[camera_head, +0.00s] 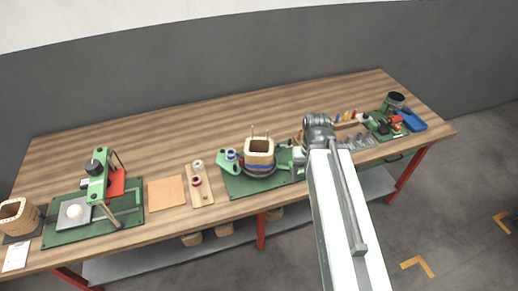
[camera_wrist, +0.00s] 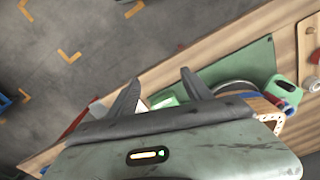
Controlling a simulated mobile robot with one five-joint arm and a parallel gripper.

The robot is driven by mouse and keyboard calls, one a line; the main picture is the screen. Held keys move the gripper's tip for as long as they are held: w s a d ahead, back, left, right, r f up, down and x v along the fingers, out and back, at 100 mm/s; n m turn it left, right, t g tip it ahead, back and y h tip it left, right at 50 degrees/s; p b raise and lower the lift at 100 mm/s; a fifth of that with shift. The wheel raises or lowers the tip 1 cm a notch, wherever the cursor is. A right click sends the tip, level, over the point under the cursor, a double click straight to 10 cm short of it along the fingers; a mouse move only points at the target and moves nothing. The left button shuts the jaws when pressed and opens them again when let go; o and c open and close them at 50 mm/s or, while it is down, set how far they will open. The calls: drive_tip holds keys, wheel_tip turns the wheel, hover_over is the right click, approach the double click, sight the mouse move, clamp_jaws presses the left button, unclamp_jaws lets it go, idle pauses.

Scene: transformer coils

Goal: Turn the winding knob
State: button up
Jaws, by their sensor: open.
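The winding machine stands on a green base plate (camera_head: 236,188) near the front of the bench. It carries a square tan coil former (camera_head: 259,146) with a dark ring below and a blue band. Green supports (camera_head: 228,163) stand at its left, and another green part is at its right beside my arm. I cannot pick out the winding knob for sure; my arm covers the machine's right end. In the wrist view my gripper (camera_wrist: 160,76) is open and empty, its fingers over the bench's front edge and floor. The green plate (camera_wrist: 240,70) and part of the former (camera_wrist: 271,122) show at right.
Left of the machine are a spool board (camera_head: 203,196), an orange sheet (camera_head: 166,192) and a green press (camera_head: 97,180). At right are small parts, a blue tray (camera_head: 411,121) and a dark round pot (camera_head: 396,99). The back of the wooden bench (camera_head: 200,125) is clear.

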drive_tip(key=w+n, duration=0.4)
drive_tip(key=n, duration=0.1)
drive_tip(key=w+n, duration=0.5)
drive_tip(key=n, duration=0.1)
drive_tip(key=w+d+n, duration=0.1)
drive_tip(key=w+n, duration=0.4)
drive_tip(key=shift+w+n, duration=0.25)
drive_tip(key=shift+n, duration=0.15)
drive_tip(key=shift+s, duration=0.15)
drive_tip(key=shift+f, duration=0.15)
wheel_tip(320, 180, down, 8)
drive_tip(key=b, duration=0.8)
drive_tip(key=shift+r, duration=0.3)
drive_tip(key=shift+c, duration=0.4)
